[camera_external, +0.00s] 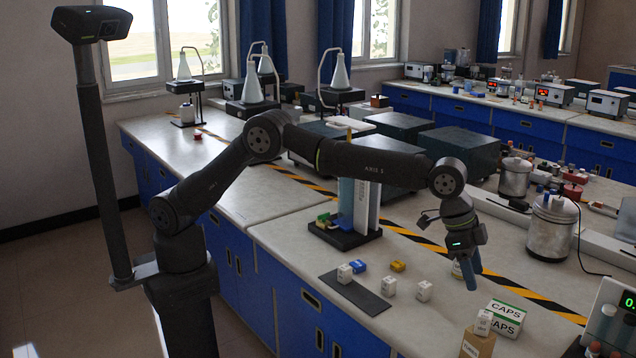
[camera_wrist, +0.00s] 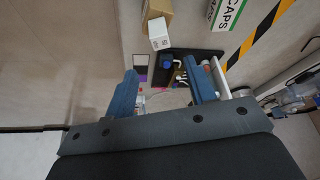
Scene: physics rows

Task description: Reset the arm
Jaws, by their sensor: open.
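My gripper (camera_external: 472,280) hangs at the end of my bent arm, above the front part of the bench and pointing down. In the wrist view its two blue fingers (camera_wrist: 163,84) stand apart with a gap between them. Nothing is held between them. The gripper is just left of and above the white CAPS box (camera_external: 504,318), and a small jar behind it is partly hidden.
A brown box (camera_external: 478,345) with a white block (camera_external: 482,322) on top stands near the gripper. Several small blocks lie around a dark mat (camera_external: 356,293). A dark rack (camera_wrist: 205,53) shows below the fingers. Pots (camera_external: 552,228) stand right.

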